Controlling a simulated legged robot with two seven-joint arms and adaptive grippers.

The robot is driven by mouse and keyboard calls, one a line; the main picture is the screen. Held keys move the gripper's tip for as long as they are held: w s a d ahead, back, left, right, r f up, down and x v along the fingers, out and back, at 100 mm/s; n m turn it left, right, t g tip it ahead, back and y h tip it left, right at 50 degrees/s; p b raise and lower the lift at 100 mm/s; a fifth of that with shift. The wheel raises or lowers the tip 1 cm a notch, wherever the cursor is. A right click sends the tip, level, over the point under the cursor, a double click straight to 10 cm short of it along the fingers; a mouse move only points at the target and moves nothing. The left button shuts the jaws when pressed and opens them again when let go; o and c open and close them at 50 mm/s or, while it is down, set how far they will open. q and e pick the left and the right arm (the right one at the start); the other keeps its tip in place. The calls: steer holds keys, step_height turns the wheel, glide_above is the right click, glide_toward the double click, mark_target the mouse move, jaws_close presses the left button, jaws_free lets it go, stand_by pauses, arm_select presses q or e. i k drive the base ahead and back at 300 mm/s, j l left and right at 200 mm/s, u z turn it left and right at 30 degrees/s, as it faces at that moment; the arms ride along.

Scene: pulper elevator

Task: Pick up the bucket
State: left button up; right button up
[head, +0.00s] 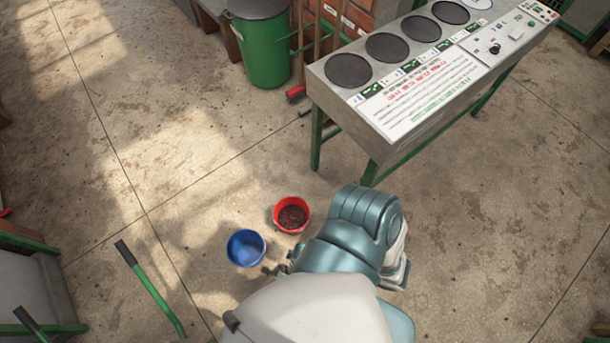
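A blue bucket (246,248) stands upright on the concrete floor just left of my body, and its inside looks empty. A red bucket (291,214) stands close to its upper right and holds dark brown material. A small dark gripper (277,267), which seems to be my left one, shows at the lower right of the blue bucket, close to its rim. I cannot tell whether it touches the bucket. Its fingers are small and partly hidden by my teal and white body, so their opening is unclear. My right gripper is not in view.
A grey control bench (420,85) on green legs stands at the upper right. A green bin (262,45) and a red-headed broom (296,92) are at the top. A green-handled cart (150,290) is at the lower left. The floor left of the buckets is clear.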

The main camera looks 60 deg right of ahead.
mark_target(292, 215)
steer(key=k+j+z, duration=0.1)
steer(key=z, duration=0.35)
steer(key=k+j+z, duration=0.1)
steer(key=z, duration=0.3)
steer(key=k+j+z, duration=0.15)
steer(key=z, duration=0.3)
steer(key=k+z, duration=0.15)
steer(key=z, duration=0.25)
steer(key=k, duration=0.2)
